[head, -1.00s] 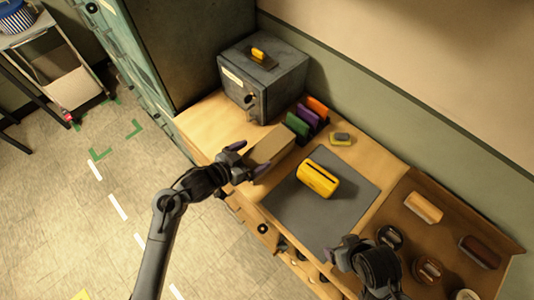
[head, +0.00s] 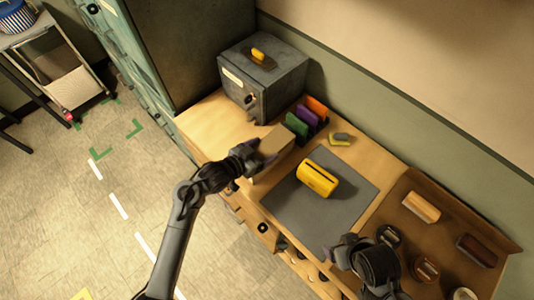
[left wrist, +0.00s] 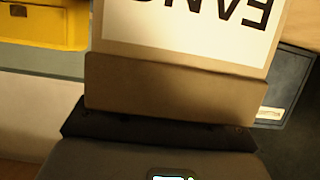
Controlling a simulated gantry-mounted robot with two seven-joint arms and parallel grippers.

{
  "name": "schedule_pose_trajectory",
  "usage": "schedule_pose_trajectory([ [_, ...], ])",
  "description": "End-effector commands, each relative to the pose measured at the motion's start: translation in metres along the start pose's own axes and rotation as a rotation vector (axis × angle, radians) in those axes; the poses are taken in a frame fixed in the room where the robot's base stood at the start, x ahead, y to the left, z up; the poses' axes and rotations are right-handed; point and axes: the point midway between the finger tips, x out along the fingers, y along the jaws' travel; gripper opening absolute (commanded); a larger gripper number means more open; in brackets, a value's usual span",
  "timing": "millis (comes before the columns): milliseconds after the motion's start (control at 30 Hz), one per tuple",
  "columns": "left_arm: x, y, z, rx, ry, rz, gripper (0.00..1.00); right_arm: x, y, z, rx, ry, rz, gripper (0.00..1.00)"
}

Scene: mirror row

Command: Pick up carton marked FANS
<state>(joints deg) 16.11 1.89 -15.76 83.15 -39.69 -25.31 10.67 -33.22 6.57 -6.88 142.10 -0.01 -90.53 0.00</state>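The brown carton (head: 274,144) stands on the wooden bench, left of the yellow object on the grey mat. In the left wrist view the carton (left wrist: 175,85) fills the top middle, very close, and its white label with black FANS lettering shows upside down. My left gripper (head: 260,153) is at the carton's near end, its fingers spread to either side and overlapping it in the head view. Whether they press on the carton is hidden. My right gripper (head: 345,255) is at the mat's front edge, away from the carton; its fingers do not show clearly.
A yellow slotted object (head: 317,178) lies on the grey mat (head: 338,215). Green, purple and orange upright items (head: 306,118) stand just behind the carton, with a grey safe (head: 262,75) beyond. A brown tray (head: 410,247) with several items is at right.

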Motion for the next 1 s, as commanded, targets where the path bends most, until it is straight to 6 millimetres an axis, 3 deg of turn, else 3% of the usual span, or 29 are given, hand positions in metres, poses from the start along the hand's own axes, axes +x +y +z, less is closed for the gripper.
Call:
schedule_pose_trajectory([
  [33,0.0,0.0,0.0,0.0,0.0,0.0,0.53,0.0,0.0,0.0,0.0,0.0,0.0,0.78],
  [267,0.0,0.0,0.0,0.0,0.0,0.0,0.19,0.0,0.0,0.0,0.0,0.0,0.0,0.78],
  [633,-0.004,-0.001,-0.01,0.002,0.005,-0.001,0.18,0.001,0.002,0.001,-0.007,-0.002,0.006,0.78],
  [1000,-0.026,-0.001,-0.065,0.004,0.005,0.0,0.18,0.006,0.002,0.003,-0.009,-0.002,0.007,0.78],
])
